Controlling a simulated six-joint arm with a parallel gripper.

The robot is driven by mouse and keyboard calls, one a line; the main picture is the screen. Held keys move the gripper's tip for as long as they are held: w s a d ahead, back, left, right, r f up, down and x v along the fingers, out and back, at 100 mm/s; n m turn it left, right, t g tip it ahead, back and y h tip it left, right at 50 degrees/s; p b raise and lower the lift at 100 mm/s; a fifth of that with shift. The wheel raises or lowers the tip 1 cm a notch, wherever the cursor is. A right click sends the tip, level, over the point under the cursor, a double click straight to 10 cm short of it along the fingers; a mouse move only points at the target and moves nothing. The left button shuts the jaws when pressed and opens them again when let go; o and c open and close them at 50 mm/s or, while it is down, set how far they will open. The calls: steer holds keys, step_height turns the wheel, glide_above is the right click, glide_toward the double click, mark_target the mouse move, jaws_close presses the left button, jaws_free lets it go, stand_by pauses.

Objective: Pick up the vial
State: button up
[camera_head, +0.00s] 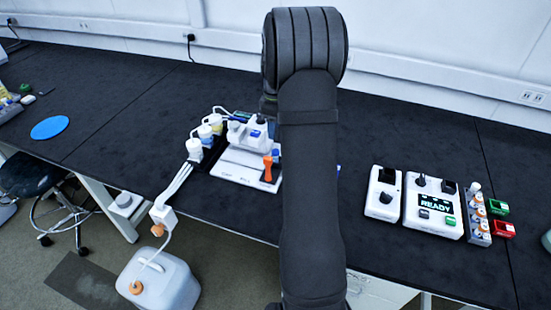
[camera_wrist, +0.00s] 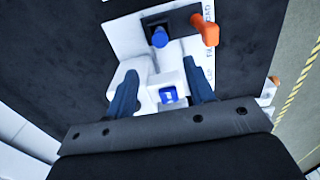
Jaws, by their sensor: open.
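In the wrist view, my gripper (camera_wrist: 160,70) is open, with its two dark blue fingers apart above a white instrument (camera_wrist: 144,68). A small blue-and-white piece (camera_wrist: 168,96) shows between the fingers, apparently part of the instrument. A blue cylindrical piece (camera_wrist: 160,38) stands in a dark recess just beyond the fingertips; I cannot tell whether it is a vial. In the head view, several small orange-and-white vials (camera_head: 478,224) stand in a grey rack at the right. My arm hides my gripper in the head view.
An orange lever (camera_wrist: 205,27) stands beside the recess, close to the right finger. White bottles (camera_head: 195,149) flank the instrument. A READY-display unit (camera_head: 432,214) and green (camera_head: 497,208) and red (camera_head: 502,229) boxes are at the right. The black bench (camera_head: 95,110) is largely clear at the left.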

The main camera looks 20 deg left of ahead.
step_height(320, 180, down, 12)
steer(key=shift+d+r, duration=0.1)
steer(key=c, duration=1.1)
